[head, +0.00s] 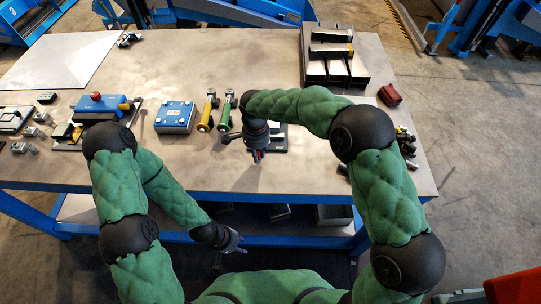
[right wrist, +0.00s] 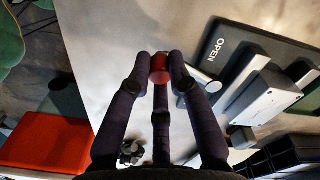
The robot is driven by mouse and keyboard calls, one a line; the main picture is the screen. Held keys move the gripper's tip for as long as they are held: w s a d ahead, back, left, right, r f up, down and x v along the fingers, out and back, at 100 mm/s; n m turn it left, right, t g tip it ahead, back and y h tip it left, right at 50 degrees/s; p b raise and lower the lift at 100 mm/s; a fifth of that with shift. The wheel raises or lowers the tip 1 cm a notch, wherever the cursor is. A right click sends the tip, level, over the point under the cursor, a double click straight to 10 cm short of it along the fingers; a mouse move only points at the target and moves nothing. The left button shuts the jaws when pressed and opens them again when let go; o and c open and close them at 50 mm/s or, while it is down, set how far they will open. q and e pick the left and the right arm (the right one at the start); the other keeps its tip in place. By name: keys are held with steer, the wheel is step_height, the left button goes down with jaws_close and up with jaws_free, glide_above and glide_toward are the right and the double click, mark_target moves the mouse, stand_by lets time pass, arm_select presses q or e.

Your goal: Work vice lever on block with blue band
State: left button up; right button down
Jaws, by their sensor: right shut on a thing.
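My right gripper (head: 258,155) is over the table near its front edge. In the right wrist view my right gripper (right wrist: 160,70) has its fingers closed around a red knob (right wrist: 160,75), which looks like the end of the vice lever. Beside it is the vice, grey metal bars on a dark base plate (right wrist: 262,42) marked OPEN. In the head view the base plate (head: 279,151) is mostly hidden behind my right arm. I cannot make out a block with a blue band. My left gripper (head: 232,241) hangs low in front of the table; its fingers are too small to read.
Left of the vice are a green-handled tool (head: 226,112), a yellow-handled tool (head: 207,112) and a blue box (head: 175,117). A blue device with a red knob (head: 95,106) is farther left. A dark rack (head: 333,68) stands behind. The table's middle back (head: 220,55) is clear.

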steer(key=a+m, duration=0.1)
steer(key=w+a+m, duration=0.1)
steer(key=m, duration=0.1)
steer(key=shift+w+a+f, duration=0.1)
steer(key=shift+w, duration=0.1)
steer(key=shift+w+a+m+b, duration=0.15)
steer(key=shift+w+a+m, duration=0.2)
steer(key=shift+m, duration=0.4)
steer(key=shift+w+a+m+b, duration=0.15)
steer(key=shift+w+a+m, duration=0.15)
steer(key=shift+m, duration=0.45)
steer(key=c, duration=1.1)
jaws_free()
steer(key=shift+w, duration=0.1)
steer(key=shift+c, duration=0.2)
step_height(320, 180, up, 12)
